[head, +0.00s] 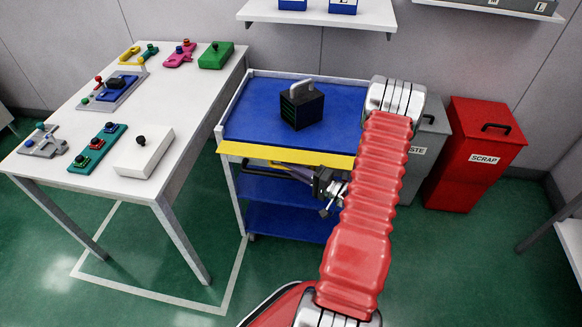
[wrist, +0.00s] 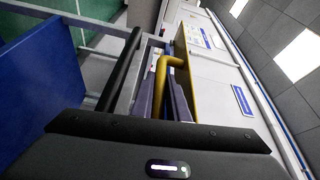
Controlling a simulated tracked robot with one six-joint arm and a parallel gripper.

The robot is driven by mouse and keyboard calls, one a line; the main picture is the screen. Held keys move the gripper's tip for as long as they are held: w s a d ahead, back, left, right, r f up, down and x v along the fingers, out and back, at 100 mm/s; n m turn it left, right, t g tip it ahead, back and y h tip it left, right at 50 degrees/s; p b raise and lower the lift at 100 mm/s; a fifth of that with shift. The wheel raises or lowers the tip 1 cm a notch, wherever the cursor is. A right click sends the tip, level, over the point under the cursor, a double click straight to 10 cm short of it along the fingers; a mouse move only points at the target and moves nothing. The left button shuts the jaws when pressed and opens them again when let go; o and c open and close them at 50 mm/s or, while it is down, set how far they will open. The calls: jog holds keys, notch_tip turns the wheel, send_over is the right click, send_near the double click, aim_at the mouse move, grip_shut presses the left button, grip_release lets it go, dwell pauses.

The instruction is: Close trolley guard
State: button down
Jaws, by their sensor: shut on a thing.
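The trolley (head: 232,125) has a blue top and blue lower shelves in the head view. Its guard (head: 290,155) shows as a yellow strip along the front edge of the top. My gripper (head: 322,184) is in front of the trolley, just below this strip, partly hidden by my red arm. In the wrist view, a bent yellow bar (wrist: 163,64), seemingly the guard's handle, runs down between the fingers of my gripper (wrist: 168,92). The gripper is shut on it. The far right end of the guard is hidden behind my arm.
A dark box with a handle (head: 302,106) stands on the trolley top. A white table (head: 187,110) with several coloured fixtures is to the left. A grey bin (head: 425,145) and a red scrap bin (head: 482,150) stand to the right. Green floor is free between table and trolley.

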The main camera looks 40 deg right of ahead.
aim_at(291, 155)
jog(key=shift+s+a+r+m, duration=0.1)
jog(key=shift+a+m, duration=0.1)
jog(key=shift+m, duration=0.1)
jog(key=shift+a+r+m+g, duration=0.1)
jog(key=shift+r+m+g, duration=0.3)
jog(key=shift+m, duration=0.2)
jog(key=shift+s+a+r+m+g, duration=0.1)
jog(key=shift+r+m+g, duration=0.35)
jog(key=shift+m, duration=0.55)
notch_tip(291, 155, up, 2)
jog(key=m+g, duration=0.2)
jog(key=m, duration=0.1)
jog(key=shift+r+m, duration=0.1)
jog(key=shift+m, duration=0.2)
jog(key=r+m, duration=0.1)
jog(key=d+r+m+g+y, duration=0.1)
jog(key=m, duration=0.1)
jog(key=shift+w, duration=0.4)
jog(key=shift+w+d+r+m+g+y, duration=0.25)
jog(key=shift+m+g+y, duration=0.2)
jog(key=shift+m, duration=0.25)
jog(key=shift+w+d+r+m+g+y, duration=0.15)
jog(key=shift+d+r+m+g+y, duration=0.2)
jog(key=shift+m, duration=0.35)
jog(key=shift+f, duration=0.15)
jog(key=c, duration=2)
grip_release()
